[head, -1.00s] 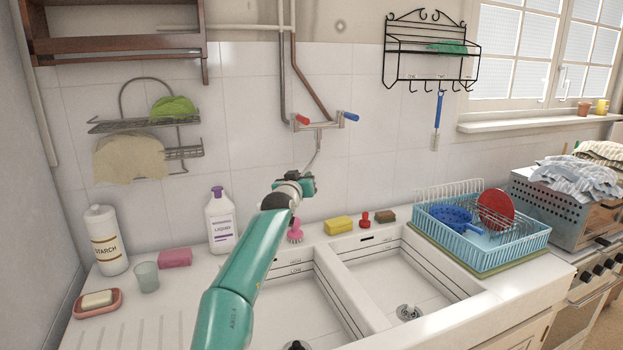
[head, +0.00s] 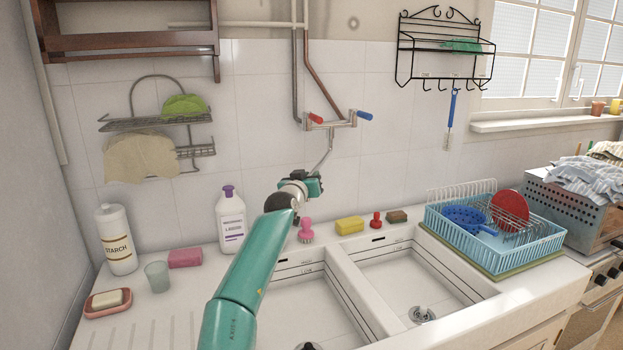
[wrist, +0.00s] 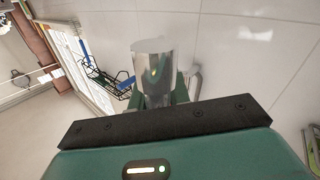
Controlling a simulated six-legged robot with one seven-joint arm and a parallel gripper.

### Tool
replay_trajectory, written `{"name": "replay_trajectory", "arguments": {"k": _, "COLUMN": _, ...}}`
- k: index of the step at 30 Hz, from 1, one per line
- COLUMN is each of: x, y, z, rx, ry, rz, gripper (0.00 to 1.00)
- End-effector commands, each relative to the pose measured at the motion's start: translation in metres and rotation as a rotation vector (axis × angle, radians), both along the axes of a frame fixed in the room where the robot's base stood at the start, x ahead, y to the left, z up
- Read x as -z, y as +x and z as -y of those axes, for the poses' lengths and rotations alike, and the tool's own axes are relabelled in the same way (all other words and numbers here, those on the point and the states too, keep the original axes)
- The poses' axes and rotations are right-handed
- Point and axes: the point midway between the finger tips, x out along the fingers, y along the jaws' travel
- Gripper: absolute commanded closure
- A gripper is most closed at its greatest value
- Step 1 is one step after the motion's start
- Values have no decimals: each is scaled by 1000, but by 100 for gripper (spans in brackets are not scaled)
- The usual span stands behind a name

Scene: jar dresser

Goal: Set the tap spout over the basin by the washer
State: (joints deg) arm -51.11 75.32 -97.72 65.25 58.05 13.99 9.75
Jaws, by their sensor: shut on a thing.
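The wall tap (head: 333,122) has a red and a blue handle and a thin chrome spout (head: 329,153) hanging down from its middle. My gripper (head: 315,184) is shut on the spout's lower end. In the wrist view a shiny chrome tube, the spout (wrist: 153,85), stands between my green fingers (wrist: 160,98). The left basin (head: 310,318) lies below my gripper, partly hidden by my arm. The right basin (head: 405,285) is open and empty, with a drain showing. The spout end is near the wall, around the left basin's back edge. I see no washer.
A detergent bottle (head: 231,222), pink brush (head: 305,232), yellow sponge (head: 349,225) and red stopper (head: 376,220) stand along the back ledge. A blue dish rack (head: 490,246) stands right of the basins. The air above the right basin is clear.

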Motion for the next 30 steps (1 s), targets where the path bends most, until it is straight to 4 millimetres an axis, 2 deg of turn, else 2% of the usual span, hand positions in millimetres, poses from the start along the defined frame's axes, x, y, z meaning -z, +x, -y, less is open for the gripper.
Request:
{"name": "replay_trajectory", "arguments": {"k": 1, "x": -3, "y": -1, "z": -6, "rx": -9, "ry": -3, "rz": 3, "gripper": 100}}
{"name": "replay_trajectory", "arguments": {"k": 2, "x": -3, "y": -1, "z": -6, "rx": -8, "ry": -3, "rz": 3, "gripper": 76}}
{"name": "replay_trajectory", "arguments": {"k": 4, "x": -3, "y": 0, "z": -6, "rx": -7, "ry": -4, "rz": 4, "gripper": 62}}
{"name": "replay_trajectory", "arguments": {"k": 12, "x": -2, "y": 0, "z": -2, "rx": -2, "ry": -2, "rz": 2, "gripper": 61}}
{"name": "replay_trajectory", "arguments": {"k": 17, "x": -2, "y": -6, "z": -4, "rx": 0, "ry": 1, "rz": 3, "gripper": 61}}
{"name": "replay_trajectory", "arguments": {"k": 23, "x": -2, "y": -32, "z": -16, "rx": -2, "ry": 3, "rz": 2, "gripper": 61}}
{"name": "replay_trajectory", "arguments": {"k": 30, "x": -1, "y": -73, "z": -31, "rx": -2, "ry": 1, "rz": 1, "gripper": 61}}
